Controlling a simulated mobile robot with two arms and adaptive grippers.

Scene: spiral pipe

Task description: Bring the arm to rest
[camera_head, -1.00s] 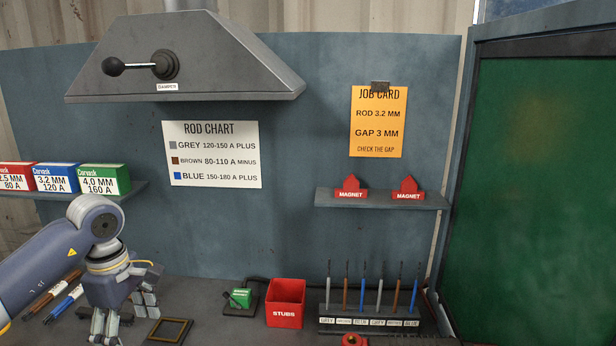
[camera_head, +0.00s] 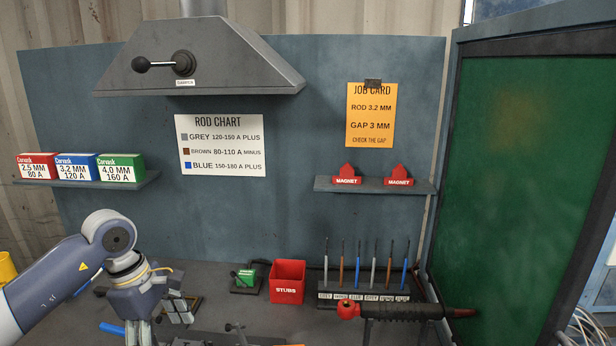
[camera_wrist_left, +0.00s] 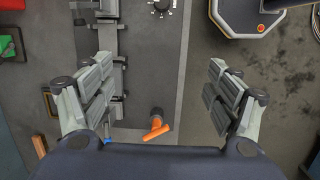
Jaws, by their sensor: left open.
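My left arm comes in from the left in the head view. Its gripper (camera_head: 172,318) hangs low over the left part of the bench, partly cut off by the bottom edge. In the left wrist view, the gripper (camera_wrist_left: 160,92) has its two fingers wide apart, with nothing between them in its grasp. An orange-handled tool (camera_wrist_left: 156,128) lies below the gap, apart from both fingers. My right gripper does not show.
A red STUBS bin (camera_head: 288,290), a rod rack (camera_head: 362,296) and a dark holder with a red end (camera_head: 410,312) are on the right of the bench. A shelf (camera_head: 140,180) with boxes and a grey hood (camera_head: 215,70) are above.

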